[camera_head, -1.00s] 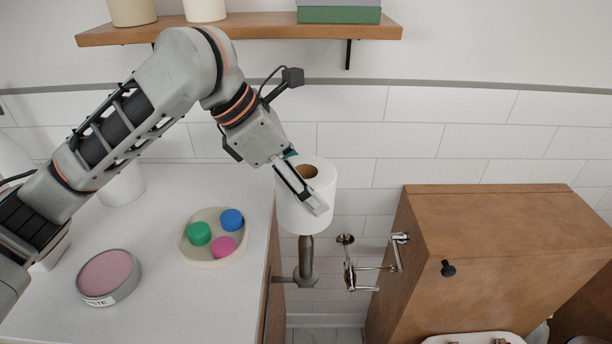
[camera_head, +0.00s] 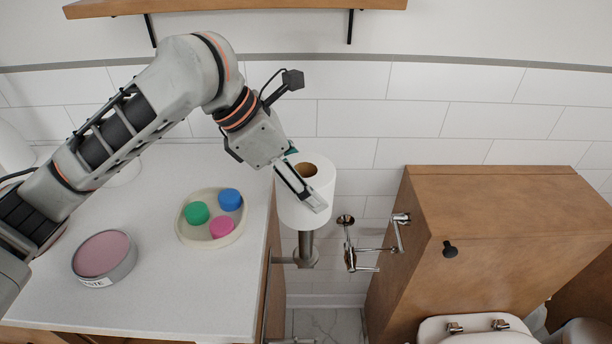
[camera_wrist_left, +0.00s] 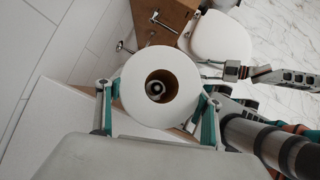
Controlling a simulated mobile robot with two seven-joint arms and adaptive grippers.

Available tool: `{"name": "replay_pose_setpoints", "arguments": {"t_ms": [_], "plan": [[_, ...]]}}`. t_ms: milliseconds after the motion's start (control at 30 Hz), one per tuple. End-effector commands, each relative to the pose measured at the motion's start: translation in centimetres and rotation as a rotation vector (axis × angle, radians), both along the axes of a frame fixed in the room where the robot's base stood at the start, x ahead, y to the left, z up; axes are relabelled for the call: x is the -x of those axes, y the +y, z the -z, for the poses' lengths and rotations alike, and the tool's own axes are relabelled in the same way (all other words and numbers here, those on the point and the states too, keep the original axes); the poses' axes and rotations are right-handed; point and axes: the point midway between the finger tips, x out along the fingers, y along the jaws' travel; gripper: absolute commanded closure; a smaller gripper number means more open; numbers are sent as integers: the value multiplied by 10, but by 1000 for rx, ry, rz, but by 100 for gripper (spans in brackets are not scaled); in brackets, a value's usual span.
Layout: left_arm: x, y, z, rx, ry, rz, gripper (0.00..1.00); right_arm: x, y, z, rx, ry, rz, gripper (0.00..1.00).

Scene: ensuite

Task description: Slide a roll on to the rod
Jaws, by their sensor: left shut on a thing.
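The white roll (camera_head: 304,210) is upright between the fingers of my left gripper (camera_head: 300,187), which is shut on it. In the left wrist view the roll (camera_wrist_left: 160,55) faces the camera, with a finger on each side. The upright metal rod (camera_head: 305,243) stands directly below it on an arm from the cabinet side. The rod's tip (camera_wrist_left: 155,88) shows through the roll's brown core. How far the rod reaches into the core is hidden. Part of my right arm (camera_wrist_left: 285,77) shows in the left wrist view; its finger state is unclear.
The counter (camera_head: 150,215) on the left holds a bowl (camera_head: 184,233) with coloured round pieces and a pink-topped tin (camera_head: 104,258). A chrome wall fixture (camera_head: 365,250) is close right of the rod. A wooden cabinet (camera_head: 490,200) and the toilet (camera_head: 480,330) are further right.

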Motion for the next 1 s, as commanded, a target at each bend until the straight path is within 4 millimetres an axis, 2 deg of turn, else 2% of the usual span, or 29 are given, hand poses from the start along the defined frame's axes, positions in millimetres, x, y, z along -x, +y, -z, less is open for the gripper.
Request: {"name": "replay_pose_setpoints", "arguments": {"t_ms": [33,67,133,567,733,1000], "plan": [[0,0,0,0,0,0,57,0,0,0,0,-1,0,60],[0,0,0,0,0,0,31,0,0,-1,0,-1,0,60],[0,0,0,0,0,0,14,0,0,-1,0,-1,0,60],[0,3,-4,0,-1,-1,14,-1,-1,0,0,-2,-2,60],[3,15,-24,-2,-6,-2,14,-1,-1,0,0,-1,0,60],[10,44,-70,-1,-5,-2,14,-1,-1,0,0,-1,1,60]]}}
